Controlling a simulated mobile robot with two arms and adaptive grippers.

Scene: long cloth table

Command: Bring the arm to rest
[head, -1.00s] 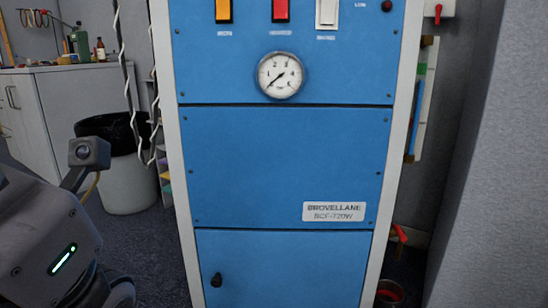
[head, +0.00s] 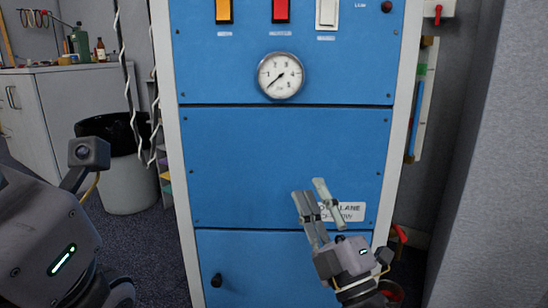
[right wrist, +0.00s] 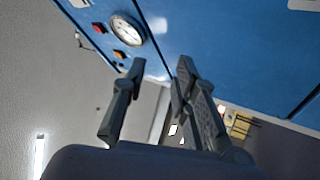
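My right gripper (head: 310,188) stands in front of the lower right part of a blue cabinet (head: 270,150), with its fingers pointing up. In the right wrist view the two fingers (right wrist: 159,64) are apart with nothing between them, so it is open and empty. It hides part of the cabinet's white name label (head: 352,212). Part of my left arm shows at the left edge of the head view, but no left gripper fingers are visible.
The cabinet has a round gauge (head: 281,75), an orange switch (head: 223,10), a red switch (head: 280,10) and a white switch (head: 326,13). A grey bin (head: 128,185) stands at the left. A grey wall or panel (head: 485,170) is close on the right.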

